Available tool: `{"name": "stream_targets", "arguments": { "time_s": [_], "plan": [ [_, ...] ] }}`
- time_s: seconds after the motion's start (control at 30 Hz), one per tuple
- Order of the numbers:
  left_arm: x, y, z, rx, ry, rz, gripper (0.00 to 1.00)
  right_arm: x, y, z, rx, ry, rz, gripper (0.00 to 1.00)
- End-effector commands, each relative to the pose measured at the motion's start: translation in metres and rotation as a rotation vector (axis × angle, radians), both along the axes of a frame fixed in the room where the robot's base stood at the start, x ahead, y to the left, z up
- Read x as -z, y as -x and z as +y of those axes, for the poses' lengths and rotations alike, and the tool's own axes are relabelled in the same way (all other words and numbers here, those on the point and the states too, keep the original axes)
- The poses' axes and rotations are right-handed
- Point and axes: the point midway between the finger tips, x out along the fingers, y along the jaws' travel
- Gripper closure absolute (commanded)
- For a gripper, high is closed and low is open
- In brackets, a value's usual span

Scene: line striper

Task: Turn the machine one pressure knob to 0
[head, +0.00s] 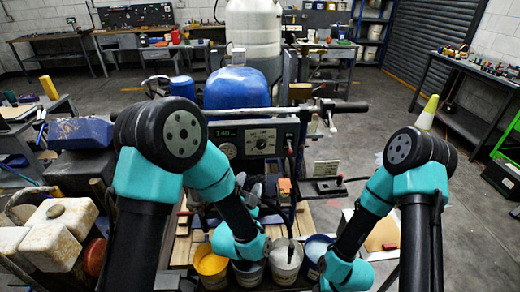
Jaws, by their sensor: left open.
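The line striper's control panel (282,127) faces me in the middle of the head view. It has a lit green display (225,133), a round gauge (229,151) and a dark pressure knob (261,142) on a pale dial plate. The knob's exact setting is too small to read. My left gripper (256,188) is open, below the panel and apart from the knob. Its fingers are small and partly lost against the dark machine. My right arm bends in from the right, and its gripper is not visible.
Open paint buckets stand in front of the machine, including a yellow one (212,266) and a white one (285,262). A black handlebar (345,106) sticks out right of the panel. A stained white container (55,235) stands at left.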

Motion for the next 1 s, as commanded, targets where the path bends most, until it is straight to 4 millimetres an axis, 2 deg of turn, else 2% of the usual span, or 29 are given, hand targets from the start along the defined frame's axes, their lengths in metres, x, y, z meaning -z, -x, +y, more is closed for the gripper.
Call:
{"name": "stream_targets", "arguments": {
  "time_s": [0.7,0.83,1.0],
  "plan": [
    [-0.033,-0.112,-0.033,-0.001,0.001,-0.003,0.39,0.000,0.000,0.000,0.000,0.000,0.000,0.57],
    [-0.036,-0.126,-0.037,0.000,0.001,0.000,0.39,0.000,0.000,0.000,0.000,0.000,0.000,0.57],
    [-0.039,-0.134,-0.040,0.000,0.001,0.002,0.39,0.000,0.000,0.000,0.000,0.000,0.000,0.57]
  ]
}}
